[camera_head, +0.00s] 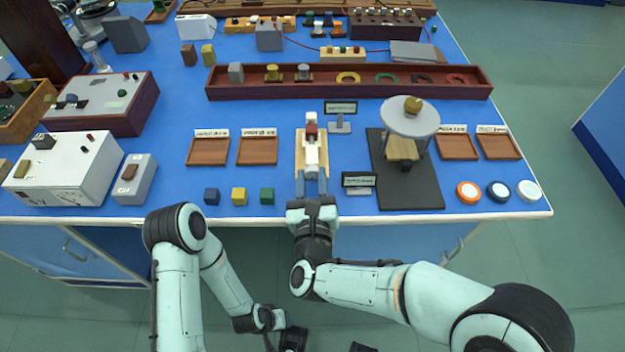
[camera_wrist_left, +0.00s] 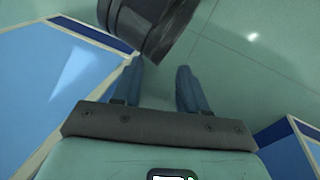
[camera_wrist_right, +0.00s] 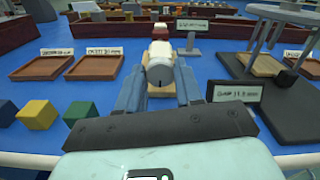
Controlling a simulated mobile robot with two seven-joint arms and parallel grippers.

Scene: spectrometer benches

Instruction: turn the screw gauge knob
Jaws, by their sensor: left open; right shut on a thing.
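The screw gauge (camera_head: 311,135) lies on a light wooden base (camera_head: 299,155) in the middle of the bench, with a white body and a red part. Its knob (camera_wrist_right: 160,66) is a white cylinder with a grey end, facing my right gripper. My right gripper (camera_head: 312,184) reaches over the bench's front edge. In the right wrist view, its blue fingers (camera_wrist_right: 158,92) stand on both sides of the knob and are shut on it. The knob's sides are partly hidden by the fingers. My left gripper (camera_wrist_left: 160,85) is open and empty, low over the floor, away from the bench.
Blue, yellow and green cubes (camera_head: 239,196) sit left of the gauge. Label stands (camera_head: 358,182) and (camera_head: 340,125) are close on its right. A dark plate with a round-topped stand (camera_head: 409,118) is farther right. Two wooden trays (camera_head: 257,151) lie to the left.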

